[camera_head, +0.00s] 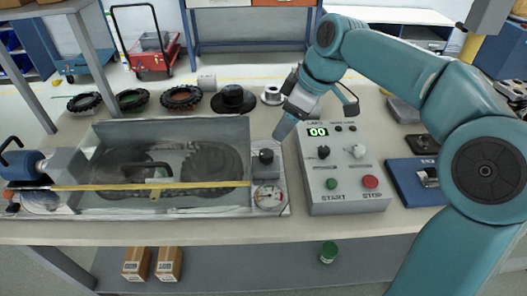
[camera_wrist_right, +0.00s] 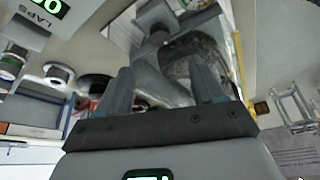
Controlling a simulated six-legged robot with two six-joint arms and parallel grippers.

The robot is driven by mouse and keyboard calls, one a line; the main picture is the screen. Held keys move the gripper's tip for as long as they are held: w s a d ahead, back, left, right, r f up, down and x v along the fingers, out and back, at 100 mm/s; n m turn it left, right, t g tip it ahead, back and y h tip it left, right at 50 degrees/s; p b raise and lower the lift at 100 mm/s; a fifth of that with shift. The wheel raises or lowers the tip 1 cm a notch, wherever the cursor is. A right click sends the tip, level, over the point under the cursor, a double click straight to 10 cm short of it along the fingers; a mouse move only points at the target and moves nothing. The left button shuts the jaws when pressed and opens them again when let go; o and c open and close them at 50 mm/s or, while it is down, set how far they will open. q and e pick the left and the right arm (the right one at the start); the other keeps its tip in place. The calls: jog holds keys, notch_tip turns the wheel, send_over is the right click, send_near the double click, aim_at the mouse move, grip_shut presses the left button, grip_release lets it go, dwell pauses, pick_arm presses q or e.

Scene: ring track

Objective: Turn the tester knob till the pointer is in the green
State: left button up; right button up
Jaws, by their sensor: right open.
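The ring-track tester (camera_head: 112,132) is a clear-covered box on the bench holding a dark ring. At its right end is a grey block with a dark knob (camera_head: 265,157). Below the knob is a small round white gauge (camera_head: 268,196) with coloured marks; its pointer is too small to read. My right gripper (camera_head: 284,128) is above and slightly right of the knob, apart from it. In the right wrist view my right gripper (camera_wrist_right: 163,88) is open, with nothing between its fingers, and the tester lies beyond them. My left gripper is not in view.
A grey control box (camera_head: 345,200) with a green "00" display and START and STOP buttons stands right of the tester. A yellow strip (camera_head: 150,186) crosses the tester's front. Tyres (camera_head: 181,97) and a black hub (camera_head: 233,99) lie behind.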

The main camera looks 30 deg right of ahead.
aim_at(266, 153)
jog(key=b+x, duration=0.1)
jog(key=x, duration=1.1)
jog(key=shift+f+b, duration=0.35)
jog(key=shift+f, duration=0.1)
jog(key=c, duration=1.1)
